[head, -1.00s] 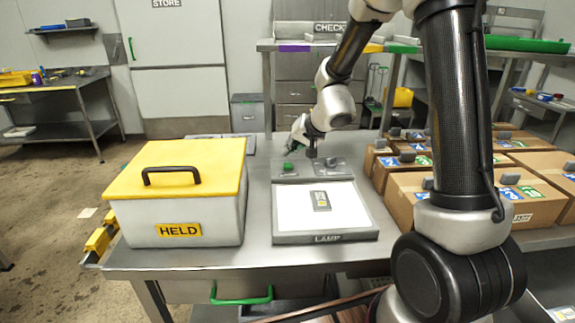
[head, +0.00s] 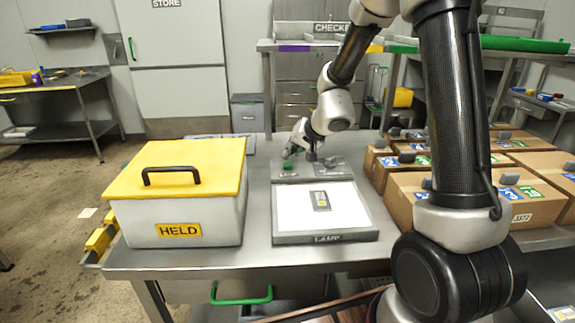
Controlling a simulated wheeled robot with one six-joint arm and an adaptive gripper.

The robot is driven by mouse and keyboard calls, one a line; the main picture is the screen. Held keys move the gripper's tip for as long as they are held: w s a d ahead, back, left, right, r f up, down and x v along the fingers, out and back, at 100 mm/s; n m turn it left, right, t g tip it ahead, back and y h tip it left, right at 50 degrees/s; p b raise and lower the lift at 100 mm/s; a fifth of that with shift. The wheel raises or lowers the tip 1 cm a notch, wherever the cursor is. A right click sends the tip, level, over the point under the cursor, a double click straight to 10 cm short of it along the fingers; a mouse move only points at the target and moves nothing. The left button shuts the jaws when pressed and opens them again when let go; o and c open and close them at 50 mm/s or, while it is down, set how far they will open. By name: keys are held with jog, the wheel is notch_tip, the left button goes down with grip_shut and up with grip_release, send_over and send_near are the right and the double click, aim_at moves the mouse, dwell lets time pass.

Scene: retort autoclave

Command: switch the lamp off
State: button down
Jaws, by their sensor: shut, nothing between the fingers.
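The lamp (head: 324,239) is a flat panel on the steel table with a bright white face and a LAMP label on its front edge. A small dark pouch or card (head: 320,200) lies on its lit face. Behind the face is a grey control strip (head: 312,170) with a green button (head: 289,165) at its left and a dark knob or lever near its middle. My gripper (head: 311,156) is shut and points down at the strip, to the right of the green button. Whether it touches the strip, I cannot tell; the gripper partly hides that spot.
A white box with a yellow lid (head: 176,168), labelled HELD, stands left of the lamp. Several cardboard boxes (head: 425,205) stand to the right. A raised shelf labelled CHECKED (head: 332,28) is behind. The table front between box and lamp is clear.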

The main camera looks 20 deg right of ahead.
jog(key=shift+f, duration=0.1)
dwell(0.5)
jog(key=shift+f, duration=0.35)
jog(key=shift+f, duration=0.55)
dwell(0.5)
jog(key=shift+r, duration=1)
jog(key=shift+r, duration=0.1)
jog(key=shift+r, duration=2.95)
